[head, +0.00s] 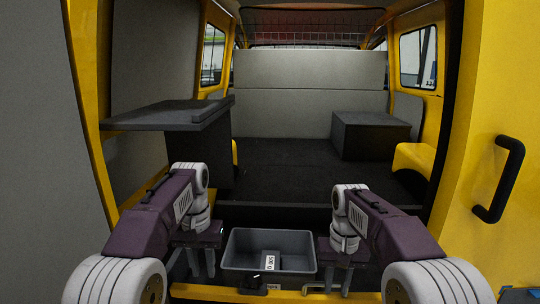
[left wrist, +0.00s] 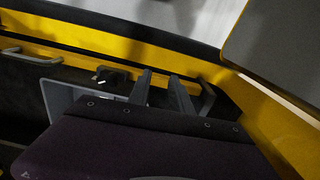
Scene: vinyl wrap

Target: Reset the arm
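My left gripper (head: 201,264) hangs fingers-down just left of the grey bin in the head view. In the left wrist view its two dark fingers (left wrist: 165,82) are apart with nothing between them. My right gripper (head: 338,278) hangs fingers-down just right of the bin, its fingers apart and seemingly empty. Both arms are bent in a similar, roughly mirrored pose at the van's rear opening.
The grey bin (head: 240,241) sits between my grippers, holding a small white-labelled item (head: 271,262). A dark shelf (head: 165,114) juts from the left wall. A dark box (head: 370,135) stands at the back right. The van floor (head: 285,170) between them is clear.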

